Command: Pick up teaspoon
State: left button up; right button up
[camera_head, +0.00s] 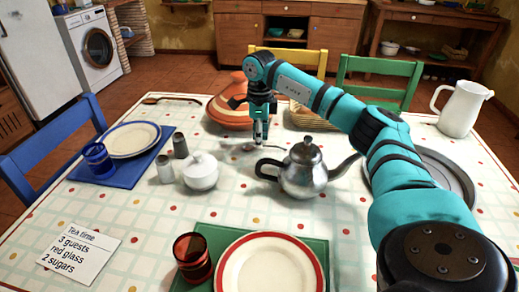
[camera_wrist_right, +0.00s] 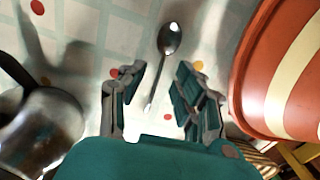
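The teaspoon (camera_wrist_right: 169,42) is a small dark metal spoon lying on the tablecloth. In the wrist view its bowl is beyond my fingertips and its thin handle runs back toward the gap between my fingers. In the head view it is small and partly hidden beside my right gripper (camera_head: 260,140). My right gripper also shows in the wrist view (camera_wrist_right: 160,78), with its two fingers apart and nothing held between them. It points down at the table, above the spoon. My left gripper is not in view.
A silver teapot (camera_head: 305,172) stands close by, in front of and to the right of the gripper. An orange and cream tagine (camera_head: 228,112) is just behind it. A white sugar bowl (camera_head: 200,172) and two shakers stand to the left. A white pitcher (camera_head: 459,108) is at far right.

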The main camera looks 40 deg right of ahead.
notch_tip(320, 180, down, 2)
jog(key=shift+f, duration=0.1)
grip_shut()
dwell(0.5)
